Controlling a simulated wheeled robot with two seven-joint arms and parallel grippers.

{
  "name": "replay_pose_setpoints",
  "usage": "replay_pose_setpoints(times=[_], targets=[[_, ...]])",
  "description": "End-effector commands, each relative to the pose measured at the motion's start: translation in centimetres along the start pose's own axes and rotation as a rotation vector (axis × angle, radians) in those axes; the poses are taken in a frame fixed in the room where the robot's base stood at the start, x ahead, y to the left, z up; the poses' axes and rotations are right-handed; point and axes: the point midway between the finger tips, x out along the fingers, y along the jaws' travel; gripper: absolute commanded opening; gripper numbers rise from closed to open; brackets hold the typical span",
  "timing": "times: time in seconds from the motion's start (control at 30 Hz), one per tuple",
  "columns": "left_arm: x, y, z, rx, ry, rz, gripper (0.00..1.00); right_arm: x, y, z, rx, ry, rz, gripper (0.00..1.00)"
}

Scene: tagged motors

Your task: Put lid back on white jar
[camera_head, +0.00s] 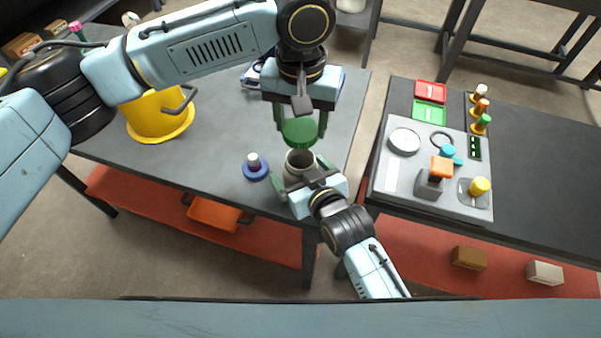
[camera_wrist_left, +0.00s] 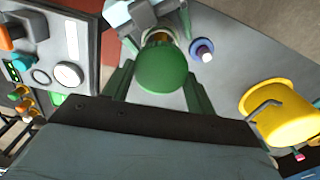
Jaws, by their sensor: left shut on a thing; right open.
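The green lid (camera_head: 299,132) is held between the fingers of my left gripper (camera_head: 301,121), which is shut on it. The white jar (camera_head: 299,160) stands on the grey table just below the lid in the head view, its mouth facing up. In the left wrist view the lid (camera_wrist_left: 162,70) covers most of the jar (camera_wrist_left: 158,37). A gap between lid and jar shows in the head view. My right gripper (camera_head: 299,176) is open, with its fingers on either side of the jar. Whether they touch it is not clear.
A blue round piece with a pale knob (camera_head: 255,167) stands left of the jar. A yellow bucket (camera_head: 160,118) is farther left. On the right table are a grey panel (camera_head: 396,178), a red tray (camera_head: 430,91) and a green tray (camera_head: 428,111).

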Motion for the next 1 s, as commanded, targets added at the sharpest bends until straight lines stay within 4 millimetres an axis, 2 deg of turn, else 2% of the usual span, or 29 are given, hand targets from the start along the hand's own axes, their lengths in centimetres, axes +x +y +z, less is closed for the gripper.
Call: replay_pose_setpoints(times=[0.23,0.73,0.87,1.0], targets=[[0.0,0.0,0.0,0.0,0.0,0.0,0.36,0.0,0.0,0.0,0.0,0.0,0.0,0.91],[0.0,0.0,0.0,0.0,0.0,0.0,0.36,0.0,0.0,0.0,0.0,0.0,0.0,0.25],[0.3,0.0,0.0,0.0,-0.001,0.0,0.36,0.0,0.0,0.0,0.0,0.0,0.0,0.25],[2.0,0.0,0.1,0.0,-0.003,0.001,0.36,0.0,0.0,0.0,0.0,0.0,0.0,0.25]])
